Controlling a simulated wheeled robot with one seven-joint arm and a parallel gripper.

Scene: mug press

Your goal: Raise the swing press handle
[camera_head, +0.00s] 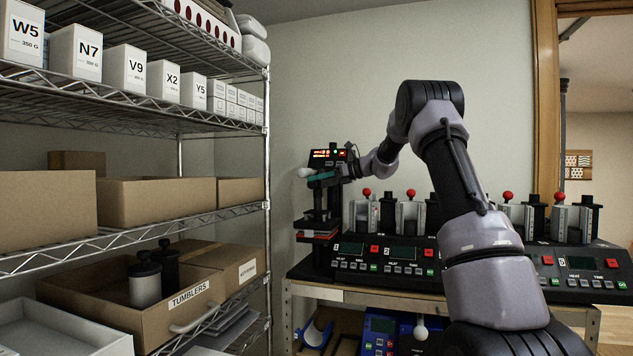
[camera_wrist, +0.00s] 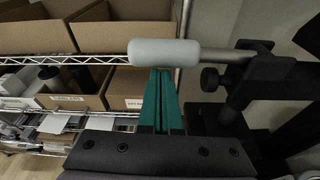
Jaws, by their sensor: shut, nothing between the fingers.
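The swing press (camera_head: 318,215) is a dark machine at the left end of the bench, with a lit red and green display on top. Its handle has a pale grey rounded grip (camera_wrist: 165,52) on a metal rod (camera_wrist: 228,55) that joins a black clamp at the right in the wrist view. The grip also shows in the head view (camera_head: 305,172), sticking out left of the press. My gripper (camera_wrist: 161,74) has teal fingers, shut together and empty. Its fingertips are right at the grip's near edge; I cannot tell whether they touch. In the head view my gripper (camera_head: 322,178) is partly hidden.
A wire shelf (camera_head: 266,160) with cardboard boxes and a carton of tumblers (camera_head: 185,300) stands close left of the press. Several mug presses with red knobs (camera_head: 411,193) line the bench (camera_head: 370,294) to the right, beneath and behind my arm.

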